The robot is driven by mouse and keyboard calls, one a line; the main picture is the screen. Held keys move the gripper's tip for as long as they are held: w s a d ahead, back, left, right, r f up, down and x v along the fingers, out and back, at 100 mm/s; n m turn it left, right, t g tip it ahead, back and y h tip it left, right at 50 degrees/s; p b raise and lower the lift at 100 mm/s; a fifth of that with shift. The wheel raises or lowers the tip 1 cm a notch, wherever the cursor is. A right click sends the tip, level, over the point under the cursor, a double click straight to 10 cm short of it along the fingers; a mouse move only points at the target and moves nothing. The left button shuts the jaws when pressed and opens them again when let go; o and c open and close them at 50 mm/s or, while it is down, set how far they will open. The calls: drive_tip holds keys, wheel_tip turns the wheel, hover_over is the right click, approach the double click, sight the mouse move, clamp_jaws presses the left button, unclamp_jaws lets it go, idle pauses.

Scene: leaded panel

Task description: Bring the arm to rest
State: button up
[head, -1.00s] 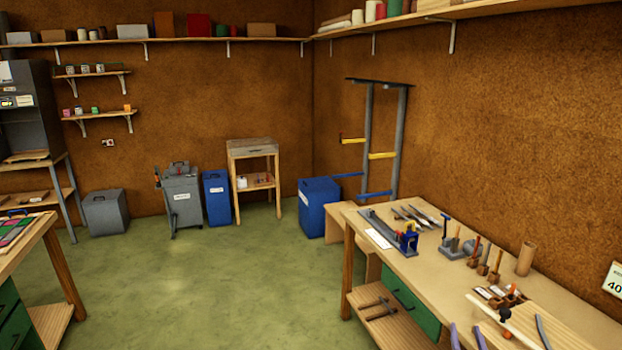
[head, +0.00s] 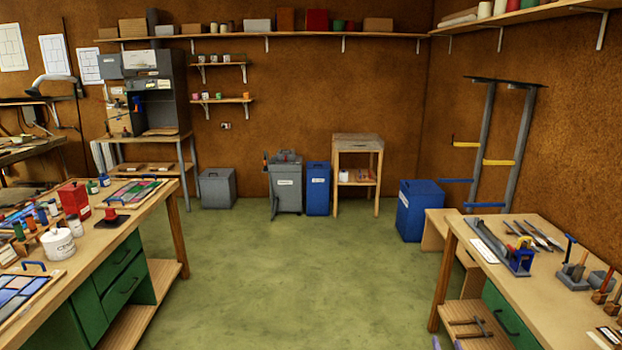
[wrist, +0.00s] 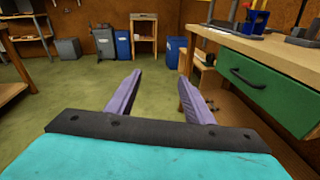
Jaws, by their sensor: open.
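My gripper (wrist: 160,98) shows in the wrist view, with two purple fingers standing wide apart and nothing between them. It points out over the green floor, to the left of the right-hand bench with its green drawer (wrist: 262,88). In the head view the gripper is out of the picture, apart from a small purple tip that may be a finger at the bottom edge.
The right bench (head: 478,262) carries tools and a blue-and-grey device (head: 515,258). The left bench (head: 150,215) holds glass panels and pots. Blue bins (head: 413,212) and a wooden stand (head: 357,143) are at the back. The green floor (head: 290,275) between the benches is clear.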

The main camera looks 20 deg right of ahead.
drive_tip(key=w+a+f+y+b, duration=0.2)
drive_tip(key=w+a+f, duration=0.5)
drive_tip(key=a, duration=0.3)
drive_tip(key=a+f+m+g+y+b, duration=0.2)
drive_tip(key=a+f+m+g, duration=0.15)
drive_tip(key=a+f, duration=0.8)
drive_tip(key=a+f+m+g+y+b, duration=0.1)
drive_tip(key=a+f+m+g+b, duration=0.2)
drive_tip(key=a+f, duration=0.85)
drive_tip(key=s+a+f+m+g+y, duration=0.1)
drive_tip(key=s+a+f+m+g, duration=0.5)
drive_tip(key=s+a+m, duration=0.45)
drive_tip(key=s+a+r+m+g+y, duration=0.1)
drive_tip(key=s+m+g, duration=0.3)
drive_tip(key=s, duration=0.5)
drive_tip(key=s+a+m+g, duration=0.3)
drive_tip(key=s+m+g, duration=0.1)
drive_tip(key=s+m, duration=0.4)
drive_tip(key=shift+s+r+y, duration=0.4)
drive_tip(key=shift+s, duration=0.8)
